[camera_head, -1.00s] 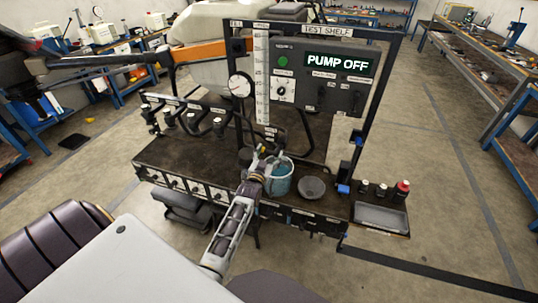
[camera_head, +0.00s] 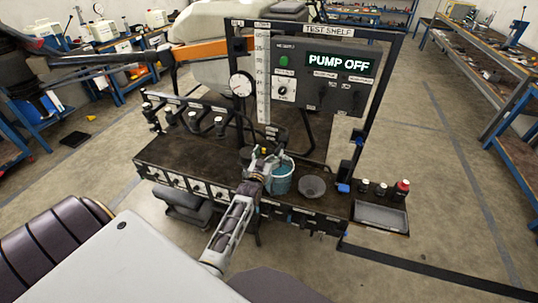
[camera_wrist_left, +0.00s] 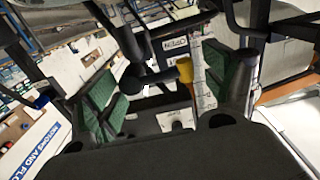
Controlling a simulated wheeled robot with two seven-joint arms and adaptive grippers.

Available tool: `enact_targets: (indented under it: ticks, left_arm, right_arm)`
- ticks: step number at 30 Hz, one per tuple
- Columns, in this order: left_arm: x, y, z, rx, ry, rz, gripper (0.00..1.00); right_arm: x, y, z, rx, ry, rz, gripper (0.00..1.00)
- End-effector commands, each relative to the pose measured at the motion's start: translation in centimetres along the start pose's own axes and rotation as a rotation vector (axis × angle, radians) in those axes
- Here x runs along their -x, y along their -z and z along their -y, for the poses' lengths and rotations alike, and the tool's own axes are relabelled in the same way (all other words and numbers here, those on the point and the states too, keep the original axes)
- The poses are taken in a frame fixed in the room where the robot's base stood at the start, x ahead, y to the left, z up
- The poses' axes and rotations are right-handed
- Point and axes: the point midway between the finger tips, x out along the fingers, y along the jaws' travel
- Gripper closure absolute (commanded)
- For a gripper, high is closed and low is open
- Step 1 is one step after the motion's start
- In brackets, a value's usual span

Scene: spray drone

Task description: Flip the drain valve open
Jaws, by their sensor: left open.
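The drain valve appears as a dark lever with a yellow end (camera_wrist_left: 185,69) in the left wrist view. It lies between the green-padded fingers of my left gripper (camera_wrist_left: 170,80), which stand apart with clear space around the lever. In the head view my left gripper (camera_head: 264,160) is at the test shelf (camera_head: 185,148), just left of a bucket of blue liquid (camera_head: 281,180). It hides most of the valve; a small yellow spot shows at its tip. A label reading OPEN (camera_wrist_left: 168,46) is behind the lever. My right gripper is not in view.
A pressure gauge (camera_head: 241,84) and a white scale strip (camera_head: 262,78) stand behind the gripper. The control panel display (camera_head: 340,63) reads PUMP OFF. A grey bowl (camera_head: 312,187) is right of the bucket. Hose nozzles (camera_head: 192,120) line the shelf's left side.

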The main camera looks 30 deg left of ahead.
Motion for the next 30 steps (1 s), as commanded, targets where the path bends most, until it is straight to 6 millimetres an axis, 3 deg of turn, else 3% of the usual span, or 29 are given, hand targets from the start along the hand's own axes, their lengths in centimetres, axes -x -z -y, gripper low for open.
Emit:
enact_targets:
  ticks: [3,11,30]
  left_arm:
    - [0.1,-0.1,-0.1,0.0,-0.001,0.002,0.16]
    - [0.7,-0.2,-0.1,0.0,-0.001,0.003,0.16]
    - [6.0,-0.2,0.0,0.0,0.0,0.003,0.16]
  right_arm:
    - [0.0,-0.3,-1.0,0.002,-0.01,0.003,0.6]
    - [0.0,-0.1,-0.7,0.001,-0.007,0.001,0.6]
    - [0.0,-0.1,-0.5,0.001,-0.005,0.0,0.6]
